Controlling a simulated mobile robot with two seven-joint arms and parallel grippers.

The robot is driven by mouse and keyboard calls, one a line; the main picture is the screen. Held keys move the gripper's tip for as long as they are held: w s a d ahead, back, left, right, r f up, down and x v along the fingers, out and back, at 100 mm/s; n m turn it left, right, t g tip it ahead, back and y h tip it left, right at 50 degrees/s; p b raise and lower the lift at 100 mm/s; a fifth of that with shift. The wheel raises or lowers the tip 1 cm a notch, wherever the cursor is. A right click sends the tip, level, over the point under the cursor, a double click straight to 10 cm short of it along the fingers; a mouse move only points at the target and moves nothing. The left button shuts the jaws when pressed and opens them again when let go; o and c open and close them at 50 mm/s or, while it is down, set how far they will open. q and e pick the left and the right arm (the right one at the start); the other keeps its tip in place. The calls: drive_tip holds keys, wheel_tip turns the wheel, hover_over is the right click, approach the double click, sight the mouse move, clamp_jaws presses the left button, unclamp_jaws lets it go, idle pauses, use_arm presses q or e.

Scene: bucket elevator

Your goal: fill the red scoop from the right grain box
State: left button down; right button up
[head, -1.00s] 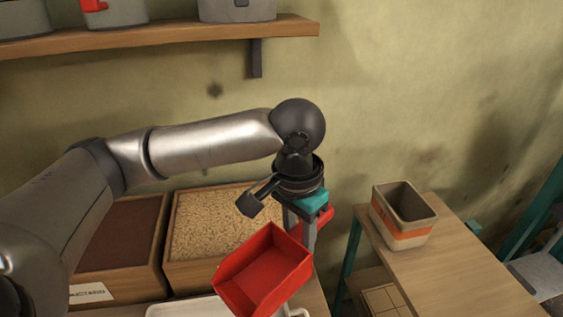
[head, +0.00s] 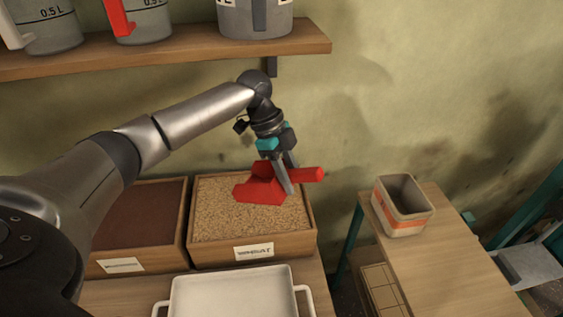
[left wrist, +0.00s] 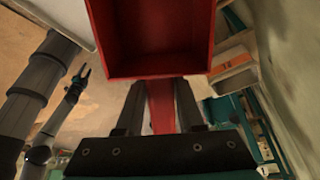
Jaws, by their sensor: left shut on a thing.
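My left gripper (head: 287,180) is shut on the handle of the red scoop (head: 262,190). The handle sticks out to the right past the fingers. The scoop's bowl is over the right grain box (head: 252,248), which holds pale tan grain (head: 222,213). The bowl's lower edge overlaps the grain in the picture; I cannot tell whether it touches. In the left wrist view the scoop's inside (left wrist: 160,35) is dark red, with no grain visible. My right gripper (left wrist: 79,78) shows small at the left of that view, its fingers apart and empty.
A left box (head: 135,215) with dark brown contents adjoins the grain box. A white tray (head: 232,292) lies in front. A shelf (head: 160,50) with grey measuring jugs hangs above. A striped bin (head: 402,205) stands on a table (head: 455,255) at the right.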

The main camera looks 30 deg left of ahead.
use_arm(q)
drive_tip(key=shift+w+a+m+g+h+p, duration=0.15)
drive_tip(key=shift+a+m+g+h+p, duration=0.15)
drive_tip(key=shift+a+m+p, duration=0.55)
drive_tip(key=shift+a+f+m, duration=0.15)
drive_tip(key=shift+a+m, duration=0.2)
drive_tip(key=shift+a, duration=0.05)
drive_tip(key=a+f+b, duration=0.1)
drive_tip(key=f+b, duration=0.1)
drive_tip(key=b, duration=0.1)
drive_tip(key=a+f+h+b, duration=0.1)
drive_tip(key=f+b, duration=0.1)
drive_tip(key=b, duration=0.2)
drive_tip(key=a+f+h+b, duration=0.1)
drive_tip(key=f+b, duration=0.2)
drive_tip(key=b, duration=0.1)
drive_tip(key=shift+w, duration=0.1)
drive_tip(key=shift+a+f+y+b, duration=0.7)
drive_tip(key=shift+a+f+b, duration=1.9)
drive_tip(key=shift+f+b, duration=2.05)
drive_tip(key=d+r+y+p, duration=0.1)
drive_tip(key=r+y+p, duration=0.1)
drive_tip(key=p, duration=0.4)
drive_tip(key=d+r+y+p, duration=0.2)
drive_tip(key=r+y+p, duration=0.1)
drive_tip(key=p, duration=0.4)
drive_tip(key=d+r+y+p, duration=0.2)
drive_tip(key=r+p, duration=0.2)
drive_tip(key=p, duration=0.3)
drive_tip(key=shift+d+r, duration=0.2)
